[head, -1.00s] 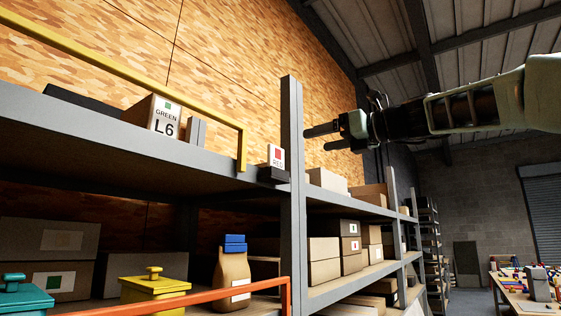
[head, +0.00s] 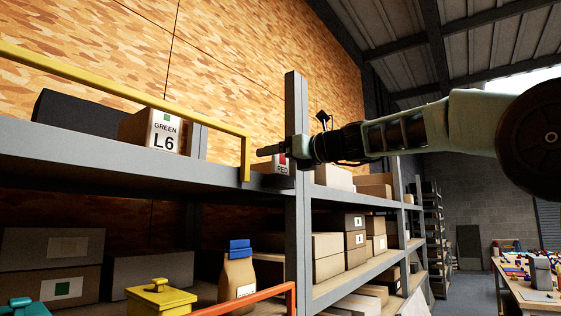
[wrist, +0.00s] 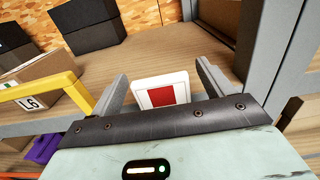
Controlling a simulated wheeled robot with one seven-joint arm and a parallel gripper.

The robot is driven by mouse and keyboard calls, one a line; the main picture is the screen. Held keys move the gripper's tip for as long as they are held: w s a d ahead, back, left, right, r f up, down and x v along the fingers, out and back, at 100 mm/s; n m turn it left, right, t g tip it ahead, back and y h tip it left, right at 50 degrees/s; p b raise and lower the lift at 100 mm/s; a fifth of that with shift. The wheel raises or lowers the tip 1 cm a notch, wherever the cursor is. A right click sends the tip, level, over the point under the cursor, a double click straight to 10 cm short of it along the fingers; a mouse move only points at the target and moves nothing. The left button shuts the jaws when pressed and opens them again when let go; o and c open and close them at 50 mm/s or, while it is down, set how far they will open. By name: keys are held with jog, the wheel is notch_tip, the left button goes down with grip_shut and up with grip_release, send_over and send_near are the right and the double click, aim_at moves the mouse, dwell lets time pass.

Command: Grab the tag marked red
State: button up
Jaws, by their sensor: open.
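The red tag (head: 283,167) is a white card with a red square, standing in a dark holder at the front edge of the upper shelf beside the grey post. In the head view my gripper (head: 270,151) reaches in from the right, past the post, and partly covers the tag. In the wrist view the tag (wrist: 162,91) shows between the two fingers of my open gripper (wrist: 162,70), with a gap on each side. The tag's lower edge is hidden behind the dark gripper body.
A yellow rail (head: 130,92) ends just left of the tag, and a grey upright post (head: 297,110) stands just right. A box marked GREEN L6 (head: 164,134) sits further left on the shelf. An orange rail (head: 238,303) runs along the lower shelf.

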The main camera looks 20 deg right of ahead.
jog(key=shift+x, duration=0.85)
jog(key=shift+s+d, duration=0.1)
jog(key=c, duration=1.1)
jog(key=shift+o, duration=0.2)
